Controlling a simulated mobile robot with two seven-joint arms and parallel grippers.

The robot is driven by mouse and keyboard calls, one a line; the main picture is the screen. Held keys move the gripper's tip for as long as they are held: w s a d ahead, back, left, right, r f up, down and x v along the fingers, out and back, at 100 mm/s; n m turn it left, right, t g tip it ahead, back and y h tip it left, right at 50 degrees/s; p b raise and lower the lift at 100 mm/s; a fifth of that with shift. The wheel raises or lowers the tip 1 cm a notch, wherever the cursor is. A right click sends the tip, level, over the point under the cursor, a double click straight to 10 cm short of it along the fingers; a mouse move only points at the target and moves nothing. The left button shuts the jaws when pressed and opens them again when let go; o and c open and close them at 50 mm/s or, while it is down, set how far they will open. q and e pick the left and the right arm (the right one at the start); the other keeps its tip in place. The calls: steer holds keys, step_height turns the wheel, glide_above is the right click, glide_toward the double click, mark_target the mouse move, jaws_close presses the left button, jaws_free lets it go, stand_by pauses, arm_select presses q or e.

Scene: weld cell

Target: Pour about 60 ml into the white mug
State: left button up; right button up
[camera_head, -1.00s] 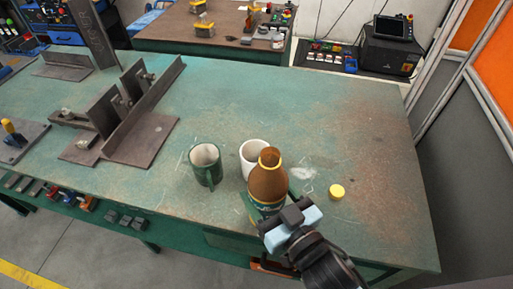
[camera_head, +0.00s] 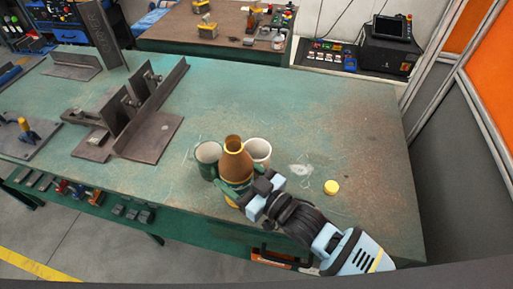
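A brown bottle (camera_head: 235,168) with a yellow neck ring and no cap on its mouth is near the middle of the camera_head view. It looks roughly upright, with a slight lean to the left. My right gripper (camera_head: 247,191) is shut on its lower body from the right. The white mug (camera_head: 262,148) stands behind and to the right of the bottle, partly hidden by it. A dark green mug (camera_head: 207,160) stands to the left, also partly covered. No liquid stream shows. My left gripper is not in view.
A yellow cap (camera_head: 331,187) lies on the green table (camera_head: 345,130) at the right. Steel angle fixtures (camera_head: 140,125) stand at the left. The table's middle back and right side are clear. An orange and grey partition (camera_head: 470,130) borders the right side.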

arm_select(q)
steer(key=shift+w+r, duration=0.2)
arm_select(e)
steer(key=shift+r, duration=0.2)
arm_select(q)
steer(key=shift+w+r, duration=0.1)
arm_select(e)
steer(key=shift+s+m, duration=0.1)
steer(key=shift+m, duration=0.3)
